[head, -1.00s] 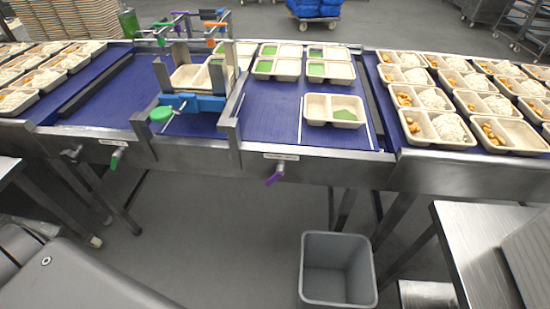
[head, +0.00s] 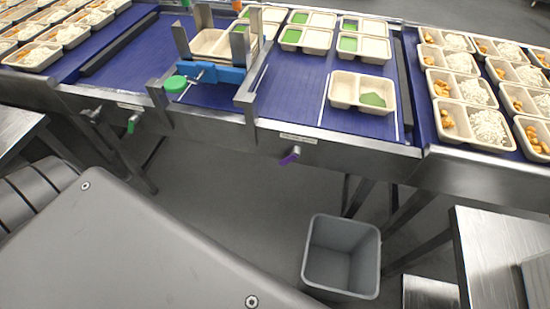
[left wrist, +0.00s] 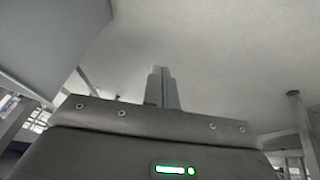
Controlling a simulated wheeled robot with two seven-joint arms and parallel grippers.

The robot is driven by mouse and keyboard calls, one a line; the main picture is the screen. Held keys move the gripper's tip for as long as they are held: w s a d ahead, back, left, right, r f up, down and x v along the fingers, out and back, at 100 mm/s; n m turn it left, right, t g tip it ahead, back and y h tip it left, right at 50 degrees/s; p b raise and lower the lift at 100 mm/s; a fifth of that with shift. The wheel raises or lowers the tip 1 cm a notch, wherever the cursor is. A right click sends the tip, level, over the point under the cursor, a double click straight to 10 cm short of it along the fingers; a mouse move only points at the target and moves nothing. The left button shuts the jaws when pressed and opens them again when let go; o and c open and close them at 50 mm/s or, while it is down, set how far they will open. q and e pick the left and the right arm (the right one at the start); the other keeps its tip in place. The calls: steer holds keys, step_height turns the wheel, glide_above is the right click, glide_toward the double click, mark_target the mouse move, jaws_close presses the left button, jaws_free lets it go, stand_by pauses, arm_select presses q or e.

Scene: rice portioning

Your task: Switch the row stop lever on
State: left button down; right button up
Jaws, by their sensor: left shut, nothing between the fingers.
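A purple lever (head: 290,156) sticks out from the front rail of the conveyor, below a small white label (head: 298,138) too small to read. A green lever (head: 132,123) hangs from the same rail further left, near another label (head: 131,107). I cannot tell from the labels which lever is the row stop. My left gripper (left wrist: 163,72) shows in the left wrist view, shut and empty, with plain ceiling behind it. It is not visible in the head view, and neither lever shows in the wrist view. My right gripper is in neither view.
A blue belt (head: 300,95) carries trays with green portions, one (head: 362,92) near the front. A metal frame with a blue clamp (head: 215,75) and green knob (head: 175,83) stands over it. A grey bin (head: 341,257) is on the floor. A steel table (head: 500,250) stands at right.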

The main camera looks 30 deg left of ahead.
mark_target(289, 157)
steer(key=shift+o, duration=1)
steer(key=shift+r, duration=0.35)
arm_select(q)
steer(key=w+a+r+n+t+h+p, duration=0.1)
steer(key=w+a+r+n+t, duration=0.15)
steer(key=w+r, duration=0.7)
steer(key=w+a+r+n+t+h, duration=0.1)
steer(key=w+a+r+n+t, duration=0.15)
steer(key=w+r, duration=0.7)
step_height(289, 157, up, 21)
steer(key=w+d+t+h, duration=0.1)
steer(key=d+t+h, duration=0.1)
steer(key=shift+w+d+f+p, duration=0.15)
steer(key=shift+w+d+p, duration=0.15)
steer(key=shift+d, duration=0.1)
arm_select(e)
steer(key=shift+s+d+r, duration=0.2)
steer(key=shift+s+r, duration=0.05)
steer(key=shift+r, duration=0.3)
arm_select(q)
steer(key=s+d+f+x, duration=0.1)
steer(key=d+x, duration=0.1)
steer(key=x, duration=1)
steer(key=shift+d, duration=0.3)
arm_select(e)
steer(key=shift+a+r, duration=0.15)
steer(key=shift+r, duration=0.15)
arm_select(q)
steer(key=shift+w+f, duration=0.1)
